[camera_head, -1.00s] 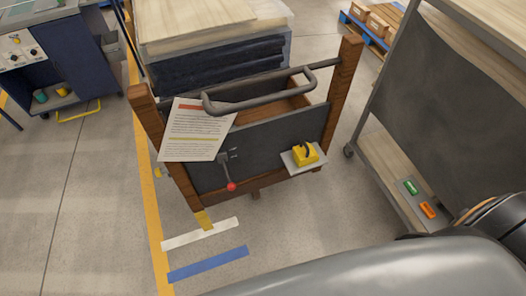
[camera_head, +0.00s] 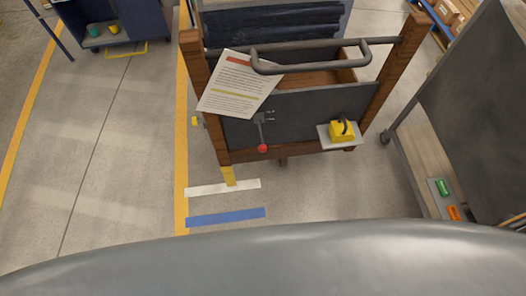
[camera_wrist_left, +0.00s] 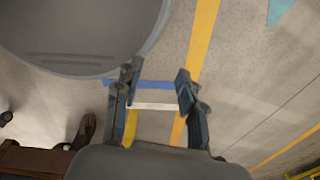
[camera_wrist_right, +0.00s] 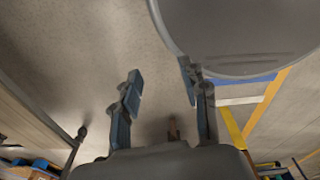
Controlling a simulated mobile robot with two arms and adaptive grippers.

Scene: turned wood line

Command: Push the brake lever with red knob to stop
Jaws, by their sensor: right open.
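The brake lever (camera_head: 261,130) is a thin dark rod on the front panel of a wooden cart (camera_head: 310,112). It hangs down from a grey bracket and ends in a red knob (camera_head: 263,148) near the panel's lower edge. Neither gripper shows in the head view. My left gripper (camera_wrist_left: 157,82) is open and empty in the left wrist view, with floor and tape stripes beyond its fingers. My right gripper (camera_wrist_right: 160,82) is open and empty in the right wrist view, above bare floor. The knob does not show in either wrist view.
A handlebar (camera_head: 310,68) and a hanging paper sheet (camera_head: 240,84) are above the lever. A yellow device (camera_head: 342,131) sits on a small shelf to its right. White (camera_head: 222,188) and blue (camera_head: 226,217) floor stripes lie before the cart. A grey-panelled rack (camera_head: 478,110) stands right.

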